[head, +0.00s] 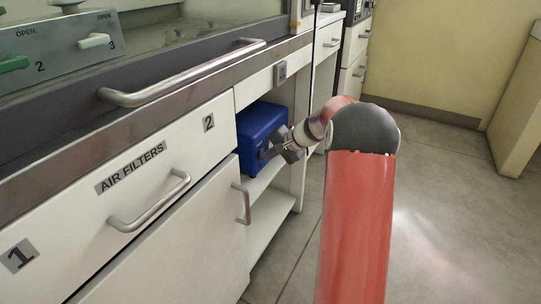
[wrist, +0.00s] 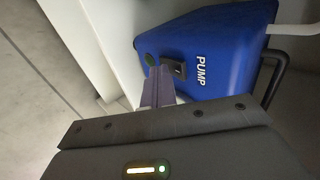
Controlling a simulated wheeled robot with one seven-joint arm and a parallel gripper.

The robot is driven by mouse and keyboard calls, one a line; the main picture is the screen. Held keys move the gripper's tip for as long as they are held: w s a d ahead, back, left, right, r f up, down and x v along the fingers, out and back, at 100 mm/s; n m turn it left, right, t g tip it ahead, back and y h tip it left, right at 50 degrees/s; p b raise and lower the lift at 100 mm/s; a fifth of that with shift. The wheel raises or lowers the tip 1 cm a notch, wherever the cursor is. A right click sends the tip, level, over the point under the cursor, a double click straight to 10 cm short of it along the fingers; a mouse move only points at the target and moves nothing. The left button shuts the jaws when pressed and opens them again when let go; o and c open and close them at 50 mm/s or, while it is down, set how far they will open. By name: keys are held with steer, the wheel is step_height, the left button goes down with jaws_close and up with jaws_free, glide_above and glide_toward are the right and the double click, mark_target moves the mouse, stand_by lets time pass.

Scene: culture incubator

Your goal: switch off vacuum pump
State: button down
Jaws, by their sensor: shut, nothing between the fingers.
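The blue vacuum pump (head: 258,122) sits on a shelf in the open bay under the counter. In the wrist view the pump (wrist: 222,50) carries the white word PUMP and a dark rocker switch (wrist: 179,70) on the same face. My gripper (head: 270,153) reaches into the bay in front of the pump.
The AIR FILTERS drawer (head: 150,165) and a cabinet door with a handle (head: 241,204) are left of the bay. A metal rail handle (head: 180,75) juts out above. A pale hose (wrist: 292,29) leaves the pump. The floor (head: 445,200) at the right is clear.

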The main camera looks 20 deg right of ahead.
steer(key=shift+a, duration=0.1)
steer(key=shift+r+p, duration=0.45)
steer(key=shift+r, duration=0.4)
